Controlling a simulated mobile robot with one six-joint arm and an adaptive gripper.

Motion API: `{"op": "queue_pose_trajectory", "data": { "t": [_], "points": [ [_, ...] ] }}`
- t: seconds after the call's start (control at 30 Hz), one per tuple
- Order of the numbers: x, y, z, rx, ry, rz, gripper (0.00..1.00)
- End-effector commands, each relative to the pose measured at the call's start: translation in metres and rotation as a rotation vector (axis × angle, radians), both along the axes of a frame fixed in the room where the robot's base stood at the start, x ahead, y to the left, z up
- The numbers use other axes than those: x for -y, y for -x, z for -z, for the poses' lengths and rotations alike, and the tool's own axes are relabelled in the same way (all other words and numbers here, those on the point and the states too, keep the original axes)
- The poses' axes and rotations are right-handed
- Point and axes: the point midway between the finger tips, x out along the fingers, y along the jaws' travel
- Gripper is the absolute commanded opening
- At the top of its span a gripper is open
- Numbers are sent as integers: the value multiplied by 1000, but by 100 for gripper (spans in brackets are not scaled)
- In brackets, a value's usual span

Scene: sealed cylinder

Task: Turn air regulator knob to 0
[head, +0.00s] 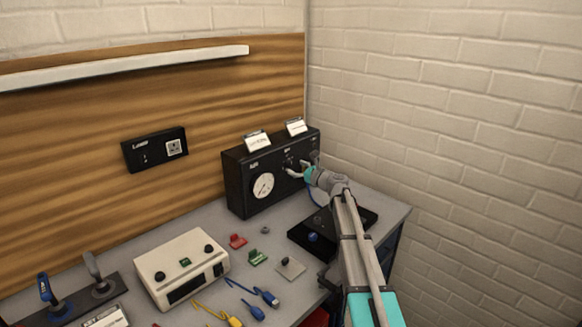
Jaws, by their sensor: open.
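A black control box (238,185) stands at the back right of the bench, with a round white gauge (263,186) on its front. My gripper (302,167) is at the right half of this front panel, its fingers spread open towards it. Small dark fittings (288,161) show on the panel beside the fingers. I cannot tell which of them is the air regulator knob, or whether the fingers touch it. My gripper and wrist hide part of the panel's right side. The knob's setting and the gauge reading are too small to read.
Two label cards (257,142) stand on the box. A black block (304,237) lies below my arm. A cream box (180,268), red and green parts (257,257), blue and yellow cables (254,311) and levers (101,284) crowd the grey bench (216,218). A brick wall (450,130) rises at right.

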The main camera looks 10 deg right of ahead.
Motion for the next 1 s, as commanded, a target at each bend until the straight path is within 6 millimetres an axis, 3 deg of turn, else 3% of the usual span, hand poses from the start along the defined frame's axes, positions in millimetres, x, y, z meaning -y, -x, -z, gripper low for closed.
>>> {"op": "queue_pose_trajectory", "data": {
  "t": [0.23,0.67,1.0],
  "points": [
    [-14,-19,0,0,0,0,79],
    [-17,-22,0,0,0,-1,77],
    [-17,-22,0,0,0,-1,14]
  ]
}}
